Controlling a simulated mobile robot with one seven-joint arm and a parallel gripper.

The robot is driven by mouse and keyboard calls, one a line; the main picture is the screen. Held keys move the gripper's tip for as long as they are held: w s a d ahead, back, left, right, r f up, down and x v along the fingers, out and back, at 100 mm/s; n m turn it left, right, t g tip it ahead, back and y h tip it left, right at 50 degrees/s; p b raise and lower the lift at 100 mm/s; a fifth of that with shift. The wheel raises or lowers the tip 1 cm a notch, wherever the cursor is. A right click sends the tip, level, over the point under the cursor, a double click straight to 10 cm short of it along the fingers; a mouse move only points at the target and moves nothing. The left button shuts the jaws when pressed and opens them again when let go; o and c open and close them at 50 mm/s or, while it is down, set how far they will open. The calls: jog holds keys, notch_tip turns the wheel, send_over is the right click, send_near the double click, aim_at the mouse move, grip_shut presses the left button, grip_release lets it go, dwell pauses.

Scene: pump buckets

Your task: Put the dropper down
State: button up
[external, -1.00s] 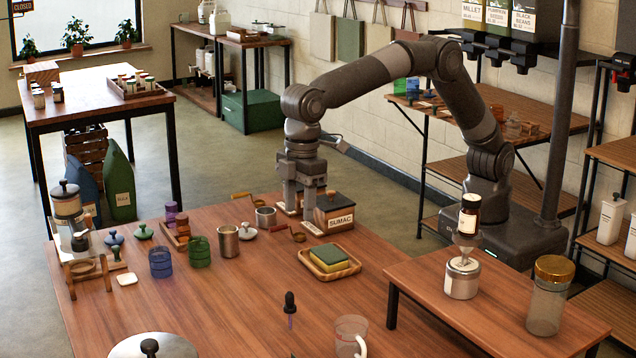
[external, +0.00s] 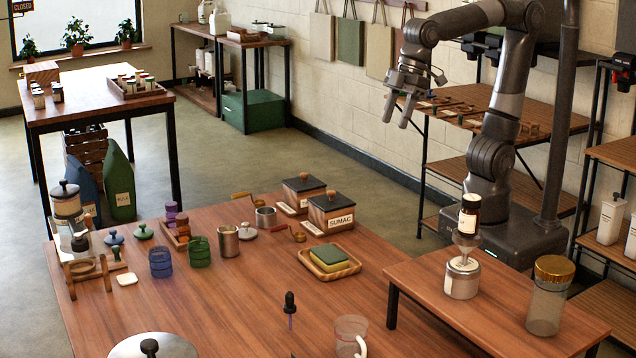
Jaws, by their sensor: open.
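The dropper (external: 290,308) has a black bulb and a thin stem. It stands upright near the front of the large wooden table (external: 215,300), left of a clear glass mug (external: 350,338). What its tip rests on is too small to tell. My gripper (external: 396,117) is open and empty. It is raised in the air beyond the far edge of the table, in front of the back shelf, well away from the dropper.
Two lidded wooden boxes, one labelled SUMAC (external: 331,211), stand at the table's far right edge. A sponge tray (external: 329,262), metal cup (external: 228,241) and coloured glass cups (external: 200,252) sit nearby. A side table (external: 420,285) holds jars.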

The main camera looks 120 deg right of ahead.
jog(key=s+d+f+t, duration=0.1)
jog(key=s+f, duration=0.5)
jog(key=s, duration=0.6)
jog(key=shift+s+d, duration=0.25)
jog(key=shift+d, duration=0.05)
jog(key=shift+r, duration=0.1)
dwell(0.4)
